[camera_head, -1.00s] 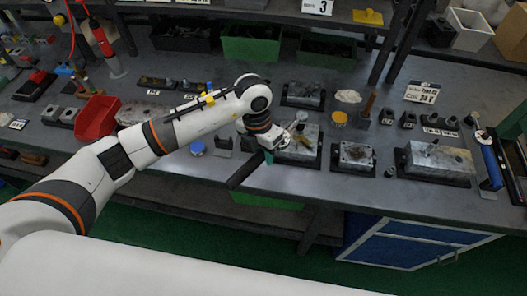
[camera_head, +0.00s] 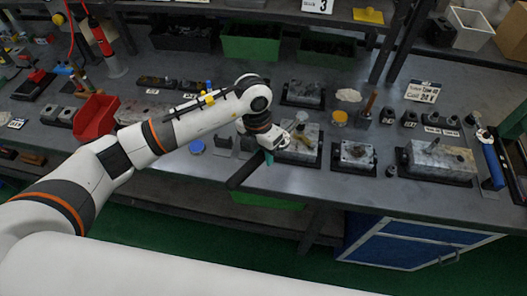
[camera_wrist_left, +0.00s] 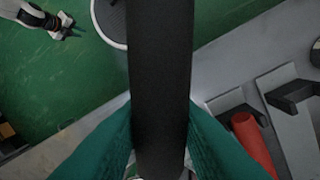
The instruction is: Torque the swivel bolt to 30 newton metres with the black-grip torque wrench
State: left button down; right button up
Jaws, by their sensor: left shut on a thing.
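My left gripper (camera_head: 268,157) is at the front of the bench, shut on the black grip (camera_head: 243,173) of the torque wrench. The grip sticks out over the bench's front edge, toward the lower left. In the left wrist view the black grip (camera_wrist_left: 160,75) runs between the teal fingers, which touch it on both sides. A grey valve block (camera_head: 305,150) lies just right of the gripper. The wrench's head and the swivel bolt cannot be made out clearly behind the gripper. My right gripper (camera_wrist_left: 68,24) shows small in the left wrist view, away from the wrench, its opening unclear.
Other valve blocks stand to the right (camera_head: 355,153) and far right (camera_head: 440,158). A blue-handled tool (camera_head: 493,167) lies at the right end. A red bin (camera_head: 96,118) stands at left. Room in front of the bench is free.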

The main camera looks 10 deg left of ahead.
pick_arm(q)
jog(key=shift+f+b, duration=0.8)
jog(key=shift+f, duration=0.1)
jog(key=shift+w+a+f+b, duration=0.1)
jog(key=shift+w+a+b, duration=0.15)
jog(key=shift+b, duration=0.05)
jog(key=shift+w+a+m+b, duration=0.55)
jog(key=shift+a+m+b, duration=0.3)
jog(key=shift+m, duration=0.15)
jog(key=shift+w+a+m+g+b, duration=0.3)
jog(key=shift+w+a+m+b, duration=0.65)
jog(key=shift+b, duration=0.3)
